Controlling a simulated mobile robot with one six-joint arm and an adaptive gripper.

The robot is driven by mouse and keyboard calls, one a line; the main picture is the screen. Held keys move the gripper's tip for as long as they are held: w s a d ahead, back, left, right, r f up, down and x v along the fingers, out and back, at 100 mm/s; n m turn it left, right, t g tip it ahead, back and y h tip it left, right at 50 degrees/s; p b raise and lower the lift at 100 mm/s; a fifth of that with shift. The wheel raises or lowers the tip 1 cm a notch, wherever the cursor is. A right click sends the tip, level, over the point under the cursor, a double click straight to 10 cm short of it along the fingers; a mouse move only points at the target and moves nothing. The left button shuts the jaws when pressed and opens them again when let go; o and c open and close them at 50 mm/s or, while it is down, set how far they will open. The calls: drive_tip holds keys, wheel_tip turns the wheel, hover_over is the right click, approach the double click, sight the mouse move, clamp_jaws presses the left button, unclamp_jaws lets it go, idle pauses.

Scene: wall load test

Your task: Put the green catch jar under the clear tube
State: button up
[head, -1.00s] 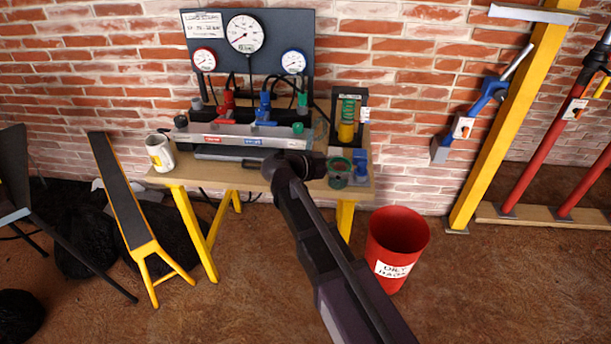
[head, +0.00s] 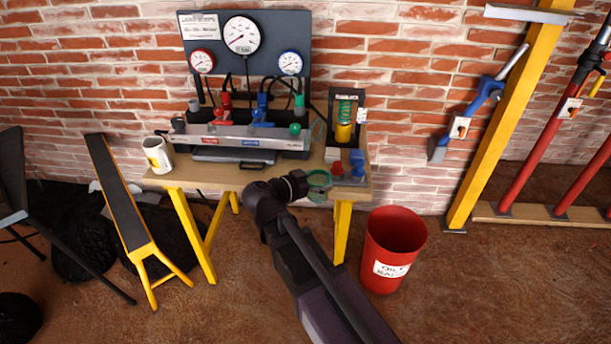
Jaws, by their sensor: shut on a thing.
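The green catch jar (head: 319,179) shows its round green rim near the right front edge of the bench (head: 215,178). My gripper (head: 312,185) is shut on it from the left; the fingers are small and partly hidden. I cannot tell whether the jar is lifted or touches the bench. A thin clear tube (head: 319,124) seems to curve down at the right end of the grey manifold (head: 240,137), behind the jar. Its lower end is hard to make out. The jar is nearer to me than the tube, apart from it.
Red and blue small items (head: 352,168) stand close right of the jar. A black stand with a green spring and yellow cylinder (head: 345,115) is behind them. A mug (head: 157,154) is at the bench's left end. A red bin (head: 393,250) stands on the floor at right.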

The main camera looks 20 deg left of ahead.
drive_tip(key=shift+s+a+n+y, duration=0.2)
drive_tip(key=shift+s+y, duration=0.05)
drive_tip(key=shift+s, duration=0.25)
drive_tip(key=shift+s+a+n+y, duration=0.2)
drive_tip(key=shift+s+y, duration=0.05)
drive_tip(key=shift+s, duration=0.25)
drive_tip(key=shift+w, duration=0.1)
drive_tip(key=w+a, duration=0.3)
drive_tip(key=w, duration=0.4)
drive_tip(key=w+a+f+b, duration=0.1)
drive_tip(key=w+a, duration=0.3)
drive_tip(key=w, duration=0.3)
drive_tip(key=shift+a+f, duration=0.2)
drive_tip(key=shift+a, duration=0.05)
drive_tip(key=shift+f+b, duration=1.8)
drive_tip(key=shift+b, duration=0.2)
drive_tip(key=shift+f, duration=0.15)
